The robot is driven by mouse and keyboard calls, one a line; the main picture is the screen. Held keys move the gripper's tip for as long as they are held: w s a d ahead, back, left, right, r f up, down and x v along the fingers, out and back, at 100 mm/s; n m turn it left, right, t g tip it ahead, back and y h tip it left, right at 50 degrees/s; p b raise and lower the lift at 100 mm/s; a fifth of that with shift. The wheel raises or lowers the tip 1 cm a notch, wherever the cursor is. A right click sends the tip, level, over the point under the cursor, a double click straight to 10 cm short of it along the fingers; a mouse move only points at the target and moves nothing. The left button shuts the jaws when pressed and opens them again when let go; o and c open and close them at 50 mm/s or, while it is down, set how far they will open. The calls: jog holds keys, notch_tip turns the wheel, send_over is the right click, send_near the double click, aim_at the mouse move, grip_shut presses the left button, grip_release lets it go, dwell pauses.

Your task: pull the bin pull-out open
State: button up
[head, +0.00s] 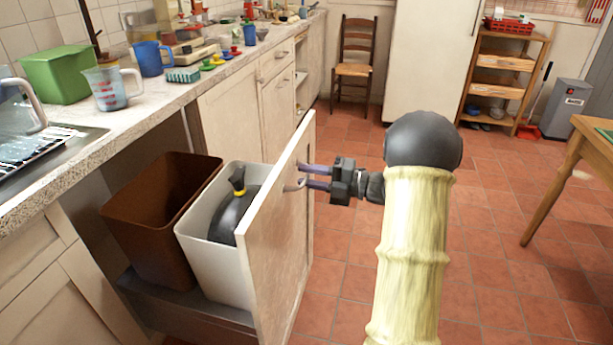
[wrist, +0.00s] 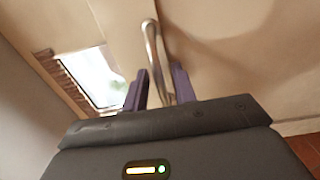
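The bin pull-out stands out from the counter, with its pale wooden front panel (head: 277,240) well clear of the cabinet. Behind the panel are a brown bin (head: 160,225) and a white bin (head: 215,275) holding a black bag. A metal handle (head: 294,186) is on the outer face of the panel. My gripper (head: 312,178) is at this handle, its purple fingers close together. In the wrist view the curved handle (wrist: 153,50) runs between my two fingers (wrist: 160,85), which close in on it from both sides.
The counter (head: 150,110) above holds a green tub (head: 60,73), a jug (head: 108,88) and other kitchenware. A wooden table (head: 575,165) stands at the right. The tiled floor (head: 490,255) is clear in between. A chair (head: 356,60) stands at the back.

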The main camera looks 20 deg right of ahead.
jog(key=p+v, duration=0.2)
jog(key=v, duration=1.4)
jog(key=shift+s+d, duration=0.25)
jog(key=shift+d, duration=0.05)
jog(key=shift+w, duration=0.1)
jog(key=w+a+m+t+h, duration=0.3)
jog(key=w+a+m+h, duration=0.5)
jog(key=w+m+h, duration=0.6)
jog(key=s+a+f+m+g, duration=0.3)
jog(key=s+a+m+g, duration=0.15)
jog(key=s, duration=0.45)
jog(key=s+a+f+m+g+p, duration=0.1)
jog(key=s+a+f+m+g, duration=0.15)
jog(key=s+a+m, duration=0.5)
jog(key=s+a+f+m+g, duration=0.2)
jog(key=s+a+m+g, duration=0.15)
jog(key=s, duration=0.65)
notch_tip(320, 180, up, 34)
jog(key=p, duration=3.4)
jog(key=shift+n+h, duration=0.35)
jog(key=shift+h, duration=0.05)
